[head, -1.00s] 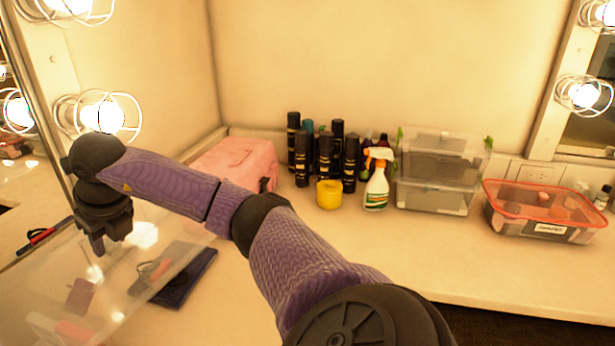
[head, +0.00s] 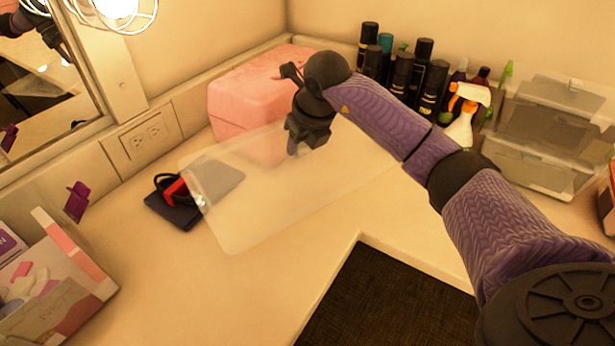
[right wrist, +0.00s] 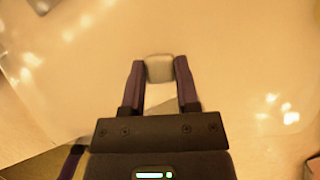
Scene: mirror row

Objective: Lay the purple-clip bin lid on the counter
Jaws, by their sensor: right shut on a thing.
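The bin lid (head: 250,215) is a clear, see-through sheet with rounded corners. In the head view it hangs over the counter (head: 165,265), in front of the pink case; I cannot tell if any edge touches the counter. My right gripper (head: 293,148) is above the lid and shut on it. In the right wrist view the fingers (right wrist: 160,75) close on a small pale grip (right wrist: 159,68) on the lid (right wrist: 225,60). A purple clip (head: 77,202) stands out at the left; the clear bin around it is hard to make out. My left gripper is not in view.
A dark pad with a red-and-black item (head: 180,205) lies partly under the lid. The pink case (head: 250,95), dark bottles (head: 402,72), a spray bottle (head: 463,115) and clear bins (head: 545,130) stand behind. A box (head: 55,275) is at left.

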